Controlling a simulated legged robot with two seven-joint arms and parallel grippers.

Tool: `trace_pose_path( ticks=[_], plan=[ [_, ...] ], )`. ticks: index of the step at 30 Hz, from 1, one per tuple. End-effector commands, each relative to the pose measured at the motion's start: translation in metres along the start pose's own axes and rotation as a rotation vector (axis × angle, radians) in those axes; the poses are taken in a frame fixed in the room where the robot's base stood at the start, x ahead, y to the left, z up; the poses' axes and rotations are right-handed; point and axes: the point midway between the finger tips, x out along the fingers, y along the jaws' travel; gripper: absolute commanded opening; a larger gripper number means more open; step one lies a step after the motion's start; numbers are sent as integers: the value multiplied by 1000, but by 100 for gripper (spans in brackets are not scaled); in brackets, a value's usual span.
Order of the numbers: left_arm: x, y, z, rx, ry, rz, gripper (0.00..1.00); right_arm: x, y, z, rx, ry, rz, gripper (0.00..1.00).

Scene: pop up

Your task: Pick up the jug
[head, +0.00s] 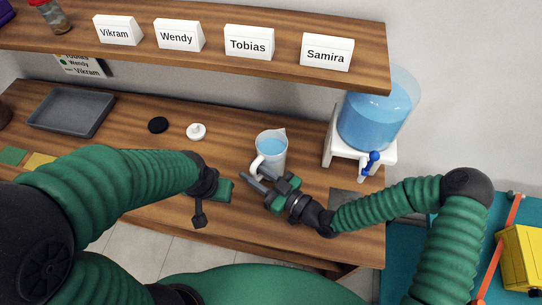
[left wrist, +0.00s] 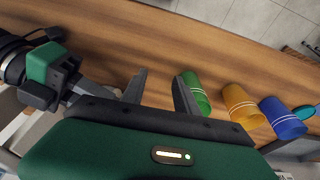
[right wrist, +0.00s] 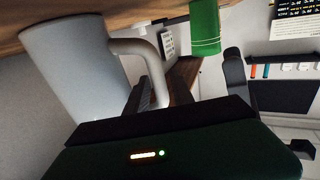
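The jug (head: 273,146) is a pale, translucent pitcher with blue water inside, upright on the wooden counter. Its handle points toward the front left. My right gripper (head: 254,181) is open at the handle. In the right wrist view the jug (right wrist: 68,75) stands at the left, and its curved handle (right wrist: 153,62) reaches between the spread fingers of the right gripper (right wrist: 190,85), close to the left finger. Whether they touch cannot be told. My left gripper (left wrist: 158,92) is open and empty, left of the jug; in the head view its fingers are partly hidden.
A water dispenser (head: 372,122) with a blue tap stands right of the jug. A white lid (head: 196,131), black disc (head: 158,125) and grey tray (head: 72,111) lie left. A shelf with name cards overhangs behind. Green (left wrist: 197,92), orange (left wrist: 243,105) and blue (left wrist: 282,118) cups stand near the left gripper.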

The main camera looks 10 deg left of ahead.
Motion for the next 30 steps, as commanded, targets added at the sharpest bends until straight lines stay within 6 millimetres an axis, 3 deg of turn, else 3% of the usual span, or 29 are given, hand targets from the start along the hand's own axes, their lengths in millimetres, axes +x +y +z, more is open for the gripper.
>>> trace_pose_path(
  ticks=[1,6,30],
  plan=[
    [0,0,0,0,0,0,36,0,0,0,0,0,0,21],
    [0,0,0,0,0,0,36,0,0,0,0,0,1,0],
    [0,0,0,0,0,0,36,0,1,0,-1,0,2,0]
  ],
)
